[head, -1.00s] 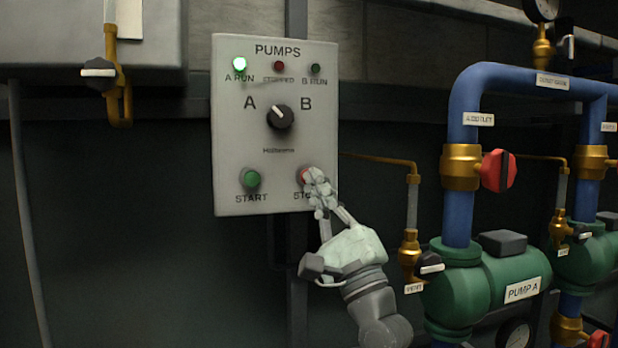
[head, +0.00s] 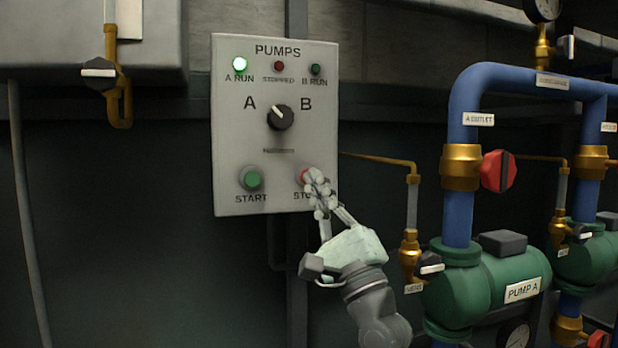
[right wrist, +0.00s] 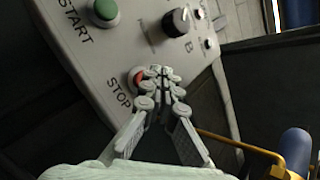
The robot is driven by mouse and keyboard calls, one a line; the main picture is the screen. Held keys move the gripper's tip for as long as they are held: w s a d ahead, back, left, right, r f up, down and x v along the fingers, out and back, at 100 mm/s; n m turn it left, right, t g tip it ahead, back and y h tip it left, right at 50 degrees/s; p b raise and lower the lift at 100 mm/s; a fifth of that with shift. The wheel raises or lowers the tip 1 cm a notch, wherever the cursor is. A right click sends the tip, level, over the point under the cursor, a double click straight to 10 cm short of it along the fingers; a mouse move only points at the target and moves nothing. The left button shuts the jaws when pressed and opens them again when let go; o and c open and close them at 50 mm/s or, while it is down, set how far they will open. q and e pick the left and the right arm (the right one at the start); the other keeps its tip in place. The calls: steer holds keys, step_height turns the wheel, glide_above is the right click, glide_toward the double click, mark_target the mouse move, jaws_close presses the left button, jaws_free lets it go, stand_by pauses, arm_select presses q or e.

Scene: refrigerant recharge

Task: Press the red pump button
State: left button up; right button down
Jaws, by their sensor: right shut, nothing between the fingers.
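The red STOP button (head: 302,175) is at the lower right of the grey PUMPS panel (head: 228,130). It is partly hidden behind my right gripper (head: 316,180). In the right wrist view the red button (right wrist: 137,76) shows just left of the fingertips of my right gripper (right wrist: 160,76). The fingers are shut with nothing between them. The tips are at or very near the button; I cannot tell whether they touch it. The green A RUN lamp (head: 239,64) is lit, and the red STOPPED lamp (head: 279,66) looks dark. My left gripper is not in view.
The green START button (head: 252,179) sits left of STOP, with the black A/B selector knob (head: 280,117) above. A thin brass pipe with a valve (head: 410,250) and green pump A (head: 500,270) stand to the right. Left of the panel is mostly dark, open wall.

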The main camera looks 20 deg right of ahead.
steer(key=shift+w, duration=0.15)
steer(key=shift+w, duration=0.3)
steer(key=shift+w, duration=0.5)
stand_by(0.6)
steer(key=shift+s, duration=0.95)
steer(key=shift+s+d+p, duration=0.1)
steer(key=shift+s+p, duration=0.85)
steer(key=shift+s, duration=1.55)
